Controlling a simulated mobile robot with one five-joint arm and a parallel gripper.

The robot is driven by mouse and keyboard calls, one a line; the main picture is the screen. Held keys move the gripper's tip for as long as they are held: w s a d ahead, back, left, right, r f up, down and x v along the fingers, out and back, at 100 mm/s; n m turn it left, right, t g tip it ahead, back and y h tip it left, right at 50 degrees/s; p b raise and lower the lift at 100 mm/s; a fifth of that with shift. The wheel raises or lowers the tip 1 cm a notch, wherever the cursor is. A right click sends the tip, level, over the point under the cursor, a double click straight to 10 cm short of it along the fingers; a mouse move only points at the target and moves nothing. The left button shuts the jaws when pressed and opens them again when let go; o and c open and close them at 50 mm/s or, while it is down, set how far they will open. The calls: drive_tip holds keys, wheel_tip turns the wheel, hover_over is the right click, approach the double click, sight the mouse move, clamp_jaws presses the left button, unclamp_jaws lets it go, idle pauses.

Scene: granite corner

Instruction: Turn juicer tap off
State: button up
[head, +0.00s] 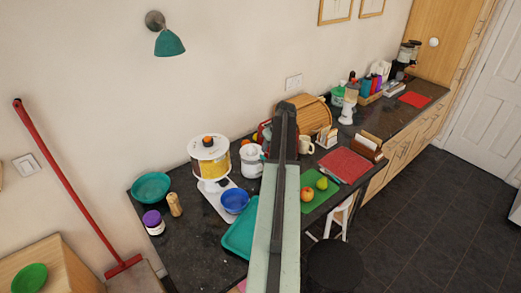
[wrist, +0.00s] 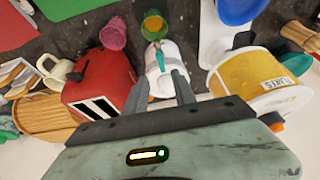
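The white juicer (head: 251,165) stands on the dark counter, left of my arm in the head view. In the wrist view the juicer (wrist: 174,54) shows upside down, with a teal tap (wrist: 159,60) on its front. My gripper (wrist: 160,88) is open and empty, its two dark fingers apart at either side of the juicer's image. I cannot tell whether either finger touches the juicer or tap. A yellow-green cup (wrist: 154,25) stands close in front of the tap. My arm hides part of this area in the head view.
A red toaster (wrist: 100,80) and a magenta cup (wrist: 113,33) stand on one side of the juicer. A large white-and-yellow appliance (head: 209,162) stands on the other, with a blue bowl (head: 234,201). A wooden bread bin (head: 306,115) is behind my arm.

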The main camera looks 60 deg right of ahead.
sight(264, 157)
drive_tip(key=b+x, duration=0.7)
drive_tip(key=x, duration=0.1)
drive_tip(key=shift+a+f, duration=0.1)
drive_tip(key=shift+c, duration=0.3)
clamp_jaws()
